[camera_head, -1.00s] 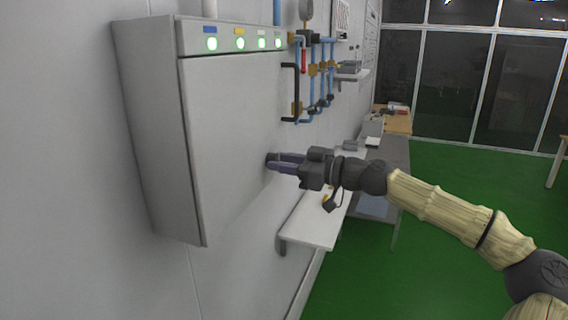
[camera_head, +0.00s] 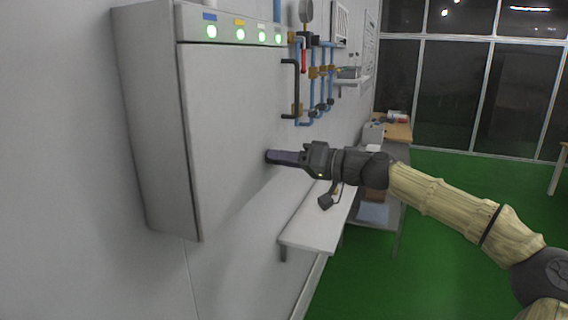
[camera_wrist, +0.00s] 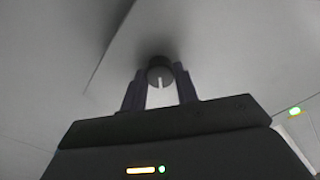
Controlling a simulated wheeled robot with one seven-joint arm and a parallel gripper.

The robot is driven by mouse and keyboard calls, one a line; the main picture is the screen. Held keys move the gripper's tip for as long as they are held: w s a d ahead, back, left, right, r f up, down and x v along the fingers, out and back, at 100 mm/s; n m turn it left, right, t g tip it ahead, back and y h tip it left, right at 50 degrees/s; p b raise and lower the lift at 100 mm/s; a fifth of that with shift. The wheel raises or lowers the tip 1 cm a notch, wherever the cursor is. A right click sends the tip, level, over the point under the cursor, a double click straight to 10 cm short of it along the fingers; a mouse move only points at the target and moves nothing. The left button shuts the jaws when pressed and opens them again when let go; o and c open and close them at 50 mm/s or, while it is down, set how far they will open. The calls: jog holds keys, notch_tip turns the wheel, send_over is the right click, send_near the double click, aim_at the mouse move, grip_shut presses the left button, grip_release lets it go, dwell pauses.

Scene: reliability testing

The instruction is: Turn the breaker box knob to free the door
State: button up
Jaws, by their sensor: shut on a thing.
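The grey breaker box (camera_head: 225,120) hangs on the wall at the left in the head view, its door shut. Its round dark knob (camera_wrist: 160,70) shows in the wrist view with a pale line pointing down the picture. My gripper (camera_head: 272,156) reaches the right side of the door, and its fingertips are at the knob. In the wrist view my gripper (camera_wrist: 160,76) has one finger on each side of the knob and is shut on it. In the head view the fingers hide the knob.
Green lights (camera_head: 211,31) line the top of the box. Blue pipes and valves (camera_head: 313,85) are on the wall beyond it. A white shelf (camera_head: 318,222) stands out below my gripper. Green floor (camera_head: 460,220) lies open at the right.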

jog(key=shift+w+m, duration=0.1)
jog(key=shift+m, duration=1.2)
jog(key=shift+r, duration=0.1)
jog(key=o, duration=1)
jog(key=shift+d, duration=0.2)
jog(key=b+v, duration=0.5)
jog(key=v, duration=1.2)
